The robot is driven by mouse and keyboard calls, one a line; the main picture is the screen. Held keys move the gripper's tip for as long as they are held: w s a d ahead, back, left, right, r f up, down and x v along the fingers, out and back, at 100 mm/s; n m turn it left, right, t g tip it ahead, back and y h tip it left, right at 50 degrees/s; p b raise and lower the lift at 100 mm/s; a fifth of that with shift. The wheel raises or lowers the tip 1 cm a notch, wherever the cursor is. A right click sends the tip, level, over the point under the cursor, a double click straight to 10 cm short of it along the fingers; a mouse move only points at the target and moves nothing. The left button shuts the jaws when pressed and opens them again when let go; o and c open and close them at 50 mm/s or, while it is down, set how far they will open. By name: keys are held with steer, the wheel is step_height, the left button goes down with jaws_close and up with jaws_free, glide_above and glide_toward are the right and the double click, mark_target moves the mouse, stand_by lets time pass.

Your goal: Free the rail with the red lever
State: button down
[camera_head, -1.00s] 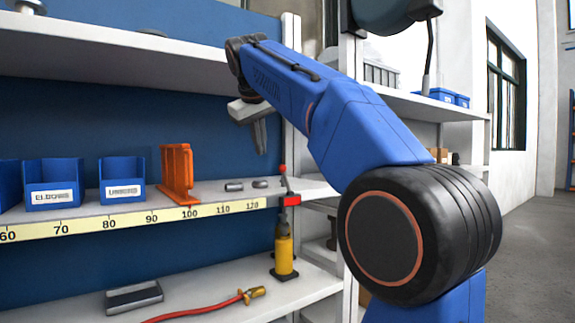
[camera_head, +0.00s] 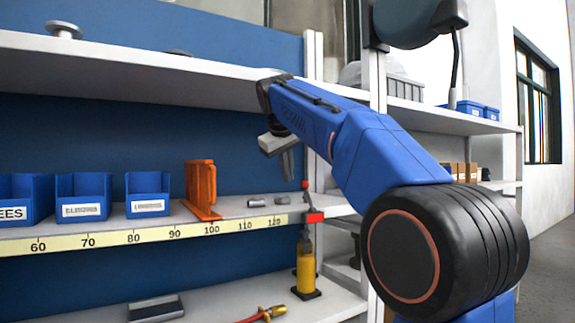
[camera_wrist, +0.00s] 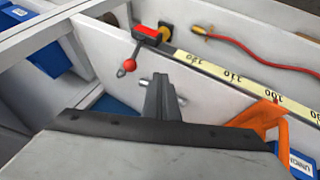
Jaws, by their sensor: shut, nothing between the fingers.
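The red lever's clamp block (camera_head: 315,217) sits at the right end of the shelf's front edge. Its thin lever stands up from the block to a red ball knob (camera_head: 305,184). The wrist view also shows the red block (camera_wrist: 148,33) and the knob (camera_wrist: 127,66). The yellow scale rail (camera_head: 135,237) runs along the shelf front, with an orange bracket (camera_head: 201,190) standing near the 100 mark. My gripper (camera_head: 288,172) is shut and empty, above the shelf and left of the knob. In the wrist view its fingers (camera_wrist: 163,90) point down beside the knob, apparently without touching it.
Two small grey cylinders (camera_head: 257,202) lie on the shelf below my gripper. Blue labelled bins (camera_head: 83,197) stand at left. A yellow bottle-like fitting (camera_head: 306,268) stands on the lower shelf beneath the block, near a red hose (camera_head: 262,315). The upper shelf (camera_head: 140,72) overhangs.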

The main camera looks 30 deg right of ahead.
steer(key=w+d+f, duration=0.2)
steer(key=w+d, duration=0.1)
steer(key=d, duration=0.2)
steer(key=shift+d+f, duration=0.25)
steer(key=shift+f, duration=0.15)
steer(key=shift+d, duration=0.1)
steer(key=d+r+y, duration=0.2)
steer(key=d, duration=0.7)
steer(key=shift+w+m+y, duration=0.15)
steer(key=shift+m+y, duration=0.15)
steer(key=shift+m, duration=0.1)
steer(key=shift+d, duration=0.1)
stand_by(0.6)
